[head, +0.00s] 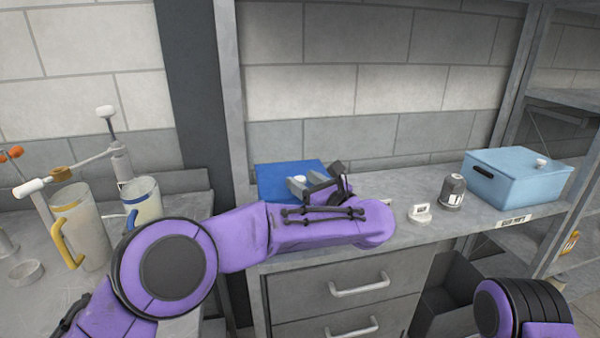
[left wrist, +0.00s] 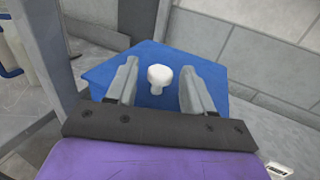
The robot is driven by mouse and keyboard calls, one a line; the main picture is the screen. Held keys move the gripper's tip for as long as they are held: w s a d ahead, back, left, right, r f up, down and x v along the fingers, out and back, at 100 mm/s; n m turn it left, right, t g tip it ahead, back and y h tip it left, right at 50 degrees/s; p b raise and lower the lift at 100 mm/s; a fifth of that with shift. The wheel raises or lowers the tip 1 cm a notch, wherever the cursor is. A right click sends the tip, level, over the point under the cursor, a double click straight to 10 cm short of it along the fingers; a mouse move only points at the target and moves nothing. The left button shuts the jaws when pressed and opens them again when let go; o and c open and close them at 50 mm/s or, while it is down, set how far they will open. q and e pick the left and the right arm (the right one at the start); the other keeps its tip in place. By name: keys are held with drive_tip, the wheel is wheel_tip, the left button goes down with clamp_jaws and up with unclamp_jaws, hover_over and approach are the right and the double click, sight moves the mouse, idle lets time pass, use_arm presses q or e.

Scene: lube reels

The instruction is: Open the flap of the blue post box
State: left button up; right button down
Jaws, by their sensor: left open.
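The blue post box (head: 272,174) stands on the grey counter near the wall, partly hidden behind my left arm. Its blue top (left wrist: 143,55) fills the middle of the left wrist view, with a white knob (left wrist: 160,76) on it. The knob also shows in the head view (head: 300,179). My left gripper (head: 307,182) is over the box. Its two fingers are open, one on each side of the knob, with a gap on both sides. I cannot tell how deep the fingertips are beside the knob. My right gripper is out of view.
A light blue box (head: 520,182) with a dark slot and a white knob stands at the counter's right end. A grey canister (head: 452,190) and a small white block (head: 420,213) stand left of it. Mugs (head: 85,232) stand at left. A grey upright (head: 232,100) rises left of the post box.

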sight(299, 177)
use_arm(q)
drive_tip(key=shift+x, duration=1.3)
drive_tip(key=shift+d, duration=0.1)
clamp_jaws()
drive_tip(key=shift+w+r+g+h+p, duration=0.15)
drive_tip(key=shift+r+g+h+p, duration=0.15)
drive_tip(key=shift+r+p, duration=0.55)
drive_tip(key=r+p, duration=0.1)
drive_tip(key=w+r+m+g+h+p, duration=0.1)
drive_tip(key=r+p, duration=0.1)
drive_tip(key=r+g+p, duration=0.1)
drive_tip(key=p, duration=0.1)
drive_tip(key=shift+w+a+r+h, duration=0.3)
drive_tip(key=shift+r, duration=0.1)
drive_tip(key=w+r+g+p, duration=0.1)
drive_tip(key=p, duration=0.4)
drive_tip(key=w+a+r+m+g+h+p, duration=0.1)
drive_tip(key=p, duration=0.5)
drive_tip(key=shift+w+r+g, duration=0.3)
drive_tip(key=shift+w+g, duration=0.1)
